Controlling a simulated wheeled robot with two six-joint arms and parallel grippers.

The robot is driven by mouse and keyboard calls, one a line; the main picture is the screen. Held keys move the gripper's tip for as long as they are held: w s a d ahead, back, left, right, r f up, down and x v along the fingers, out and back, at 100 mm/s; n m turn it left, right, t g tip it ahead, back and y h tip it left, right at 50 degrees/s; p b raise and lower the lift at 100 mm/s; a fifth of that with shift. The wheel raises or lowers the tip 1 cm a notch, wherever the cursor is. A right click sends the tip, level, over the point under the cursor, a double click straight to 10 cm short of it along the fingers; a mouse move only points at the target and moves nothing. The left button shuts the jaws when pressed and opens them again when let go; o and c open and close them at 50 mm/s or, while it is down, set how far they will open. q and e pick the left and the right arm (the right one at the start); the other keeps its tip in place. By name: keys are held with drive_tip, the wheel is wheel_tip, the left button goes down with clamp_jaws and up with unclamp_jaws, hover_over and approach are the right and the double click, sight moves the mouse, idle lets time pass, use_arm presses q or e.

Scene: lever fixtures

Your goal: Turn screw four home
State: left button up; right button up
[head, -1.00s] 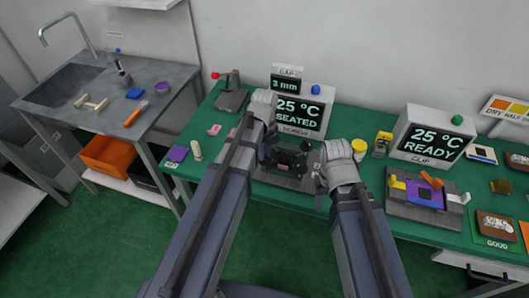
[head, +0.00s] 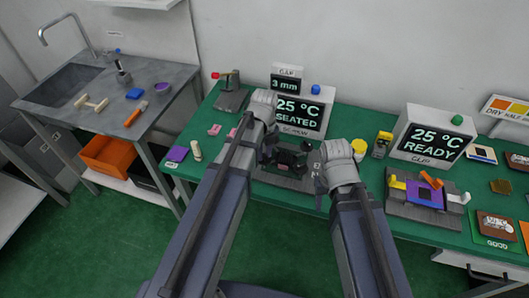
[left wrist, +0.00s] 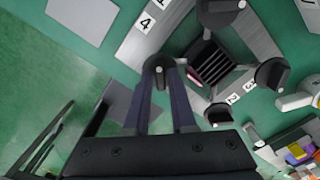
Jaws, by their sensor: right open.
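The screw fixture (head: 290,183) stands on the green bench. In the left wrist view its plate carries a black finned block (left wrist: 210,62) with several black screw knobs around it. Screw four (left wrist: 158,64) is the dark knob beside the label 4 (left wrist: 146,22). My left gripper (left wrist: 162,82) has its two fingers on either side of this knob, seemingly closed on it. In the head view the left gripper (head: 266,148) is partly hidden by its own arm. My right gripper (head: 320,190) is open and empty at the fixture's right side.
The display (head: 298,112) behind the fixture reads 25 °C and SEATED; a smaller one (head: 285,84) reads 3 mm. A clip station (head: 430,135) reading READY stands to the right.

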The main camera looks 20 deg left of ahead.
sight(265, 155)
use_arm(q)
drive_tip(key=shift+o, duration=1.4)
drive_tip(key=shift+r, duration=0.15)
wheel_tip(265, 155, up, 8)
drive_tip(key=p, duration=0.8)
drive_tip(key=shift+f, duration=0.2)
drive_tip(key=s+d+n, duration=0.5)
drive_tip(key=s+n, duration=0.2)
drive_tip(key=n, duration=0.5)
drive_tip(key=s+d+n+y, duration=0.1)
drive_tip(key=s+d+n, duration=0.4)
drive_tip(key=n, duration=0.6)
drive_tip(key=shift+s+d+n, duration=0.35)
drive_tip(key=shift+s+n, duration=0.05)
drive_tip(key=shift+s, duration=0.45)
